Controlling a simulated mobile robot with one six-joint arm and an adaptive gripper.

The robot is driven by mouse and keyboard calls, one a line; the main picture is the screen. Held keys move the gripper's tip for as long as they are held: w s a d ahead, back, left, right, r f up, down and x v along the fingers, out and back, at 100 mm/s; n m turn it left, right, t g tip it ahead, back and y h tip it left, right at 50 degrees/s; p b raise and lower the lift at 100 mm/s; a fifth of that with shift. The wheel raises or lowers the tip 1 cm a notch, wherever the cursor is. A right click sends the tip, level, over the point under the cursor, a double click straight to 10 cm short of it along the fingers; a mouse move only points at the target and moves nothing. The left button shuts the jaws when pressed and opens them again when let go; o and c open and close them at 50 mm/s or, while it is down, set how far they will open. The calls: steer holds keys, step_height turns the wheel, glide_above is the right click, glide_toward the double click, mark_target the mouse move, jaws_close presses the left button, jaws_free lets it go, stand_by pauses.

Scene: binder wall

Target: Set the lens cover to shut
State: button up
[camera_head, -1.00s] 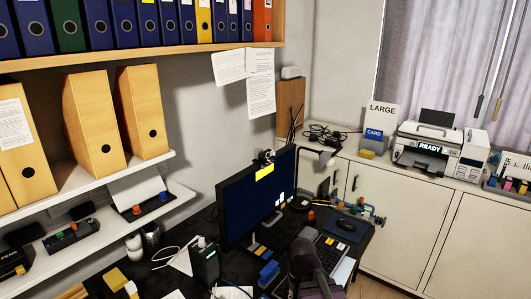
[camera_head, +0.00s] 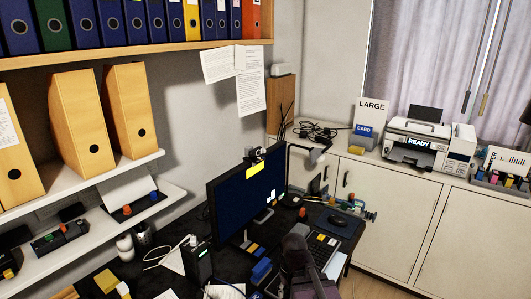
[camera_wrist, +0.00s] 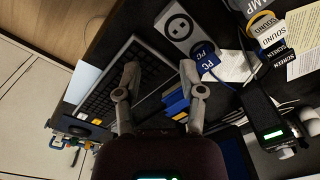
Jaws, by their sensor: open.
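A small dark webcam (camera_head: 257,153) sits on the top edge of the monitor (camera_head: 235,205), above a yellow note (camera_head: 259,171). It is too small to tell whether its lens cover is open or shut. The webcam does not show in the wrist view. My gripper (camera_wrist: 160,72) is open in the wrist view, with its two fingers apart and nothing between them. In the head view, part of my arm shows low in front of the monitor.
A desk lamp (camera_head: 314,155) stands just right of the monitor. A black device with a green light (camera_wrist: 273,133) stands on the desk. Shelves with box files (camera_head: 130,110) are on the left wall. A printer (camera_head: 415,143) stands on the white cabinet at right.

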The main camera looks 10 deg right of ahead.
steer(key=w+a+r+n+t+y+p, duration=0.1)
steer(key=w+r+n+y, duration=0.1)
steer(key=w, duration=0.3)
steer(key=w+a+r+n+t+y+p, duration=0.1)
steer(key=w+r+y, duration=0.15)
steer(key=w, duration=0.35)
steer(key=n+t+y+p, duration=0.55)
steer(key=t+y, duration=0.25)
steer(key=t, duration=0.3)
glide_toward(265, 151)
steer(key=v, duration=0.5)
steer(key=shift+w+d+r, duration=0.1)
steer(key=shift+w+d, duration=0.05)
steer(key=shift+w, duration=0.05)
steer(key=x, duration=1.4)
steer(key=shift+s, duration=0.15)
steer(key=shift+c, duration=0.2)
jaws_close()
